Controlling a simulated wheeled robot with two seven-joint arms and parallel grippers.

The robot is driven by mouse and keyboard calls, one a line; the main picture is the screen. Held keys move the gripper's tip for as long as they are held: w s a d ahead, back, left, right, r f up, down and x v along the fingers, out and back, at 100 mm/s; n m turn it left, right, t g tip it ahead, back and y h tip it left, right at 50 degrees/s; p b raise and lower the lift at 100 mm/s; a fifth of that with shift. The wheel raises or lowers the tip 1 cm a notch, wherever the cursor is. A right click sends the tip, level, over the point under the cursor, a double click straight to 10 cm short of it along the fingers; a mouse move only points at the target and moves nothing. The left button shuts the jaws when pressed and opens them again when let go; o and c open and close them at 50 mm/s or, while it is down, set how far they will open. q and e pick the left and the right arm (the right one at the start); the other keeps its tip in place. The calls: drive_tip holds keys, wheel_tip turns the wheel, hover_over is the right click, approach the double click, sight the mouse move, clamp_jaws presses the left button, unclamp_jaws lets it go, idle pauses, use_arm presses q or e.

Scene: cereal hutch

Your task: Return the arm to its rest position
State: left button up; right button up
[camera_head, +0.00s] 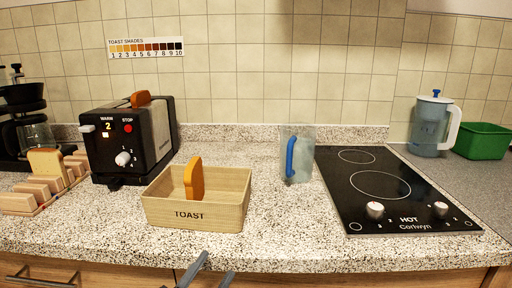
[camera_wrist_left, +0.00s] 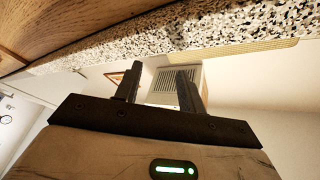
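My left gripper (camera_head: 208,270) shows at the bottom of the head view, in front of the counter's front edge and below the wooden box labelled TOAST (camera_head: 232,216). Its two fingers are apart with nothing between them; the left wrist view also shows the empty gap between the fingertips (camera_wrist_left: 160,82). A slice of toast (camera_head: 195,179) stands upright in the box. My right gripper is in neither view.
A black toaster (camera_head: 103,158) with bread in its top stands behind the box. A rack with bread (camera_head: 47,163) is at left. A jug (camera_head: 300,155), a black hob (camera_head: 380,190), a blue-lidded pitcher (camera_head: 428,130) and a green bin (camera_head: 482,141) are to the right. The counter's edge (camera_wrist_left: 180,30) is close to my left gripper.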

use_arm(q)
drive_tip(key=s+a+f+n+g+y+p, duration=0.2)
drive_tip(key=s+a+f+n+g+y, duration=0.1)
drive_tip(key=f, duration=0.6)
drive_tip(key=s+a+f+n+g+y+p, duration=0.2)
drive_tip(key=s+a+f+n+g, duration=0.1)
drive_tip(key=s+f+n+g, duration=0.2)
drive_tip(key=s+f+n, duration=0.2)
drive_tip(key=s+f, duration=0.2)
drive_tip(key=shift+s+a+n+y+p, duration=0.15)
drive_tip(key=shift+s+n+y+p, duration=0.2)
drive_tip(key=shift+n+y, duration=0.05)
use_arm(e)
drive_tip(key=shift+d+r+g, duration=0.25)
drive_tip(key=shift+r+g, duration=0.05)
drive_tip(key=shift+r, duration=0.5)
